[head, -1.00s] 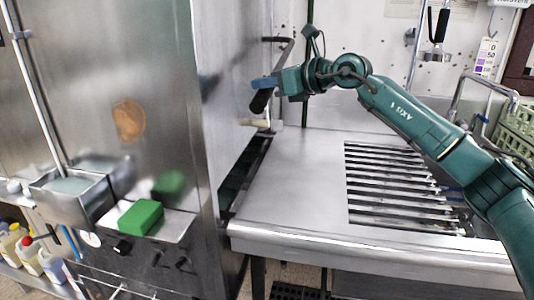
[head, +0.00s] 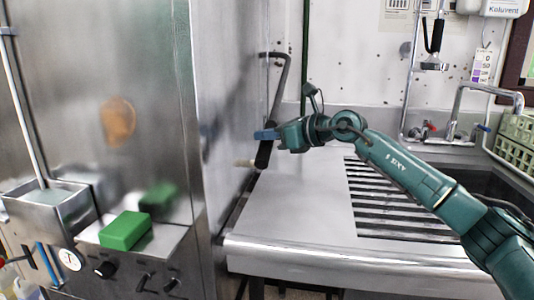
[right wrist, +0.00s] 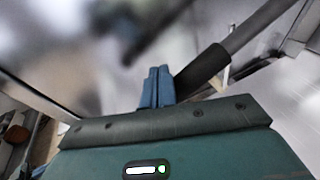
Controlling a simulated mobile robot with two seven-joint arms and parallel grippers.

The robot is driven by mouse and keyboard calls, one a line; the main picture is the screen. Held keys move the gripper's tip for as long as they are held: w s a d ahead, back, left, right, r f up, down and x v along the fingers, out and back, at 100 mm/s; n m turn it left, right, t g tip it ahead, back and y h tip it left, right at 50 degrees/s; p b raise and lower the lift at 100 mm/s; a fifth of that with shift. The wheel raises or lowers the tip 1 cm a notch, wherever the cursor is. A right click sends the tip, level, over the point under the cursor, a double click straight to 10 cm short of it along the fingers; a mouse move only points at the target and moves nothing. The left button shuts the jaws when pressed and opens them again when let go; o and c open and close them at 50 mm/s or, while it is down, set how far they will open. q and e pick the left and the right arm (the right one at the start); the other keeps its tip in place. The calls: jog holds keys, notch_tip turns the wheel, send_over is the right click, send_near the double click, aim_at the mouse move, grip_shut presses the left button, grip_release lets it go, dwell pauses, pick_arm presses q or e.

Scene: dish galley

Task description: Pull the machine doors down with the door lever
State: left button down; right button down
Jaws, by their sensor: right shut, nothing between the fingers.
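The door lever (head: 284,85) is a dark bent bar on the right side of the steel machine (head: 120,60). It slopes steeply down to a black grip (head: 264,155). My right gripper (head: 265,134) has its blue fingers shut and empty, across the bar just above the grip. In the right wrist view, the shut fingers (right wrist: 156,87) stand beside the dark grip (right wrist: 202,70); whether they touch is unclear. My left gripper is out of view.
The steel table (head: 300,215) is clear near the machine, with a slatted rack (head: 400,205) set in it. A sink faucet (head: 460,110) and green crate (head: 515,140) are at the right. A green block (head: 125,230) sits on the machine's front ledge.

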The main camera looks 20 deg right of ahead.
jog(key=shift+s+r+p, duration=0.1)
jog(key=shift+r+p, duration=0.85)
jog(key=shift+r, duration=0.4)
jog(key=shift+s+d, duration=0.15)
jog(key=shift+s, duration=0.1)
jog(key=b+v, duration=0.2)
jog(key=v, duration=0.7)
jog(key=shift+s+b, duration=0.15)
jog(key=shift+b, duration=0.15)
jog(key=shift+d, duration=0.1)
